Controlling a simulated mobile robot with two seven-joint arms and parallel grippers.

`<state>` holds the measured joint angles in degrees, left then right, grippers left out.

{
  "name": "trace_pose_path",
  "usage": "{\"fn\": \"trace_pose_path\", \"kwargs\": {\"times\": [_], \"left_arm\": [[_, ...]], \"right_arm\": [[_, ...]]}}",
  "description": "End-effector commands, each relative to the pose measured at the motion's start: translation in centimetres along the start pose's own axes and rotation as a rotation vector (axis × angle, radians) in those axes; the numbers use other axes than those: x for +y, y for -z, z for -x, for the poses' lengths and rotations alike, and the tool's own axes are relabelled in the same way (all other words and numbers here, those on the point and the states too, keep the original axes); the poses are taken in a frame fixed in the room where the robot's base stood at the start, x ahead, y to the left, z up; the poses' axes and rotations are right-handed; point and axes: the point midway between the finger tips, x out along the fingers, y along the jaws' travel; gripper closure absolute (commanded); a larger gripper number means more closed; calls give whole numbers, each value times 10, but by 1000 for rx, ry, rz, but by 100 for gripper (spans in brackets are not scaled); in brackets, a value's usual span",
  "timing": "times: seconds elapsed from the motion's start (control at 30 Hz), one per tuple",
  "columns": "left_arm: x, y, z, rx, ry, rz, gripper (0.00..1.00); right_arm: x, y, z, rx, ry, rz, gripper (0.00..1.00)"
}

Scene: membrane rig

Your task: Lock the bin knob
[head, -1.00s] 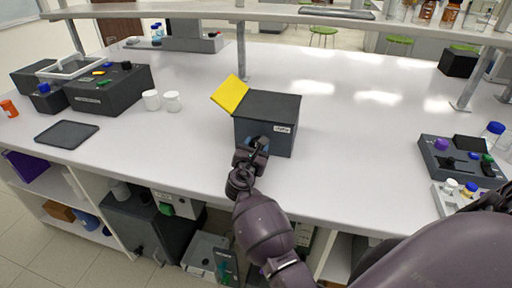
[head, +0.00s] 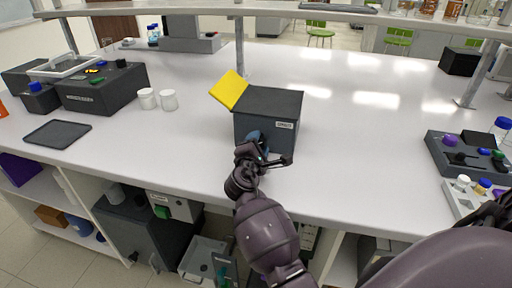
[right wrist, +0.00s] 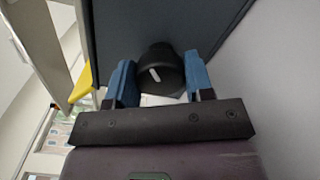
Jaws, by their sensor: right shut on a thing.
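The bin is a dark grey box (head: 266,112) with a small white label on its front and a yellow flap (head: 230,90) tilted up at its left side. Its black round knob (right wrist: 160,68) shows in the right wrist view, with a short white mark slanted on its face. My right gripper (head: 260,146) is at the lower front of the bin. In the right wrist view its blue fingers (right wrist: 160,84) are on either side of the knob, shut on it. In the head view the gripper hides the knob. My left gripper is not in view.
Two white jars (head: 158,99) stand left of the bin, near a dark device (head: 105,90) and a flat dark tray (head: 58,133). A control box (head: 465,155) with coloured knobs is at the right. The white bench (head: 350,140) between is clear.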

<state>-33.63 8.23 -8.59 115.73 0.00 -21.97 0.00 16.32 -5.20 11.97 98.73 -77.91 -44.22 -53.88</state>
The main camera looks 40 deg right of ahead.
Motion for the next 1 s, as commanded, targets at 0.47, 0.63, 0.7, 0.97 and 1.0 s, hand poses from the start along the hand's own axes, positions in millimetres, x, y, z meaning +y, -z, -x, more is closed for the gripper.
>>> {"fn": "trace_pose_path", "kwargs": {"times": [0.47, 0.63, 0.7, 0.97, 1.0], "left_arm": [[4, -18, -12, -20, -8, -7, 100], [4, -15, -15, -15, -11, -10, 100], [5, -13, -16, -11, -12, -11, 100], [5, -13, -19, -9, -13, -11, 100], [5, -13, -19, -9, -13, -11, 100]], "right_arm": [[-5, 2, 0, 0, 5, -395, 76], [-5, 2, 0, 0, 4, -481, 76], [-4, 2, 0, 0, 4, -508, 76], [-3, 2, 0, 1, 3, -558, 76], [-3, 2, 0, 1, 3, -561, 76]]}}
